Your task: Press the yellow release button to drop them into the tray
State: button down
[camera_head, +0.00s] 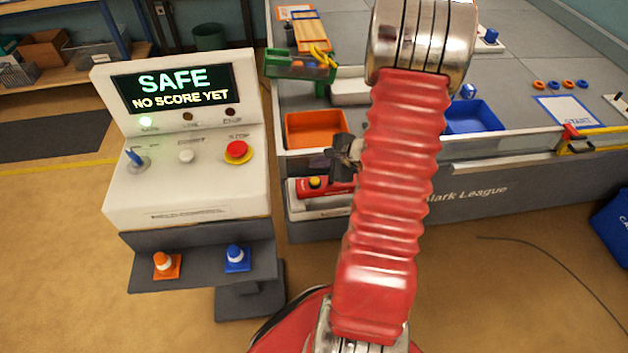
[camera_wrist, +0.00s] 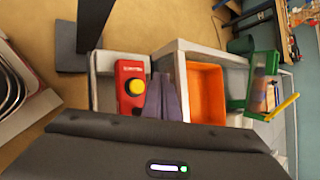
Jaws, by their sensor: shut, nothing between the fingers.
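The yellow release button (camera_head: 315,182) sits on a red box (camera_head: 340,189) low at the front of the grey table. In the wrist view the button (camera_wrist: 137,86) is round and bare on the red box (camera_wrist: 126,70), just left of my fingers. My gripper (camera_head: 337,163) is shut and empty, above the red box in the head view; in the wrist view its fingertips (camera_wrist: 164,78) are close beside the button, with no clear contact. An orange tray (camera_head: 310,130) stands behind the box and looks empty; it also shows in the wrist view (camera_wrist: 206,90).
A green crate (camera_head: 300,70) holding small items stands behind the orange tray. A blue tray (camera_head: 470,117) lies to the right, partly behind my arm. A white console (camera_head: 187,185) with a "SAFE / NO SCORE YET" screen (camera_head: 172,88) stands left. Bare floor (camera_head: 530,300) lies front right.

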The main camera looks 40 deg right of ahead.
aim_at(318, 182)
jog(key=shift+f, duration=2.1)
jog(key=shift+s+f, duration=0.1)
jog(key=shift+f, duration=0.85)
dwell(1.4)
jog(key=shift+r, duration=1)
jog(key=shift+r, duration=2.5)
